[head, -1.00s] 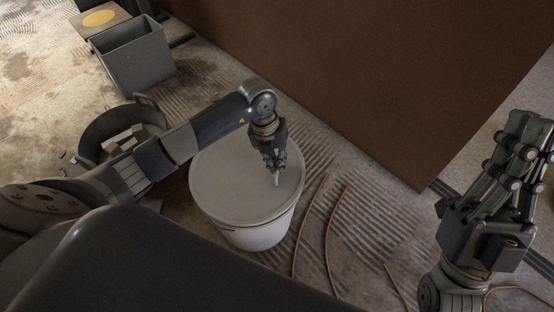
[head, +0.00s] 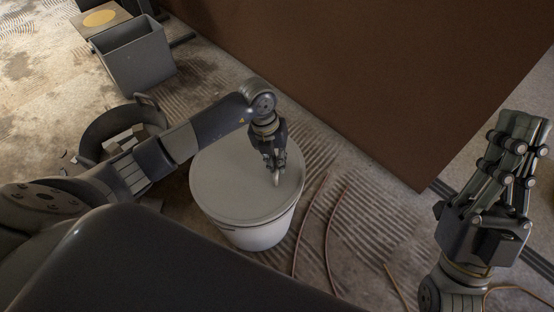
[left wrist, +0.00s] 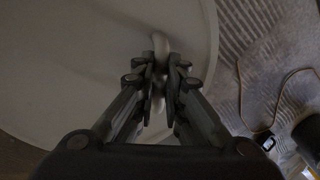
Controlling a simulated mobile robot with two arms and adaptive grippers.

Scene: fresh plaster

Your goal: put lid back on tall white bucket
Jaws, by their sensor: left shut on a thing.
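The tall white bucket (head: 262,236) stands upright on the floor in the middle of the head view. Its pale round lid (head: 228,185) lies over the bucket's mouth and looks level; I cannot tell whether it is pressed down all round. A small light handle stands up from the lid. My left gripper (head: 276,170) is over the lid's right part, shut on this handle; in the left wrist view the handle (left wrist: 160,44) sits between the fingers. My right gripper (head: 520,135) is raised at the right, away from the bucket; its finger opening is unclear.
A grey rectangular bin (head: 137,62) and a dark round tub (head: 120,128) with rubble stand at the left. A large brown panel (head: 370,70) rises behind the bucket. Thin curved rods or cables (head: 328,235) lie on the ridged floor right of the bucket.

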